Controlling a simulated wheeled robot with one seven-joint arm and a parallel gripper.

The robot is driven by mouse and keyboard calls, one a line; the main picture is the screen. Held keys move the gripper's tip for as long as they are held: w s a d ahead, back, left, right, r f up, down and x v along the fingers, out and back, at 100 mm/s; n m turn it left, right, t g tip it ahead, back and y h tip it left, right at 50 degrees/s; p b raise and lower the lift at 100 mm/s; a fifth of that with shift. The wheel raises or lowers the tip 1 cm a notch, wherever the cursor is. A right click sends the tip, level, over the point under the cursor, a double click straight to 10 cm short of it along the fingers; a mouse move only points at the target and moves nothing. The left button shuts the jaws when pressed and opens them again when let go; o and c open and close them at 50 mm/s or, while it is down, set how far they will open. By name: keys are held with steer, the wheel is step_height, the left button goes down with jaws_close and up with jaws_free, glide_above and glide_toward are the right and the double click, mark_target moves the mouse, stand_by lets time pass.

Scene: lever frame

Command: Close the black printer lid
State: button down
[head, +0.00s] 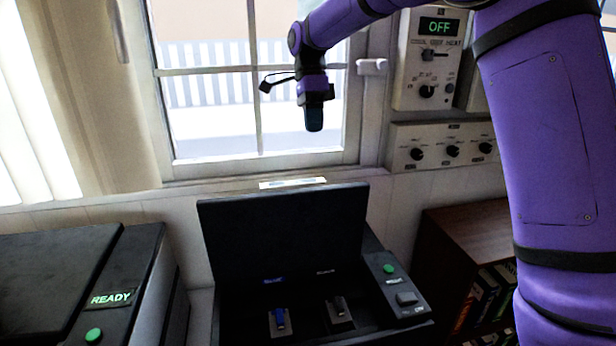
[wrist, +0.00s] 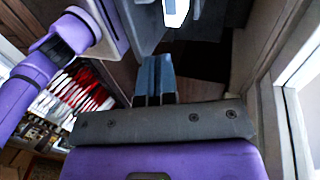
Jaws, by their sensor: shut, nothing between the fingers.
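The black printer lid (head: 285,235) stands raised, roughly upright, at the back of the printer (head: 408,297) in the head view. Below it the open printer shows a blue lever and a dark lever. My gripper (head: 314,122) hangs above and slightly right of the lid's top edge, in front of the window, apart from the lid. In the wrist view my gripper's fingers (wrist: 154,75) are together with nothing between them. I cannot clearly make out the lid in the wrist view.
A second dark machine with a READY display (head: 110,298) stands at the left. A wooden bookshelf (head: 470,235) is at the right. Control panels (head: 428,60) are on the wall beside the window (head: 255,85). My purple arm fills the right side.

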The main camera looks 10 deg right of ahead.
mark_target(313, 181)
steer(key=x, duration=1)
steer(key=shift+w+a+f, duration=0.15)
steer(key=shift+a, duration=0.25)
steer(key=s, duration=0.4)
steer(key=shift+f, duration=0.15)
steer(key=shift+s, duration=0.1)
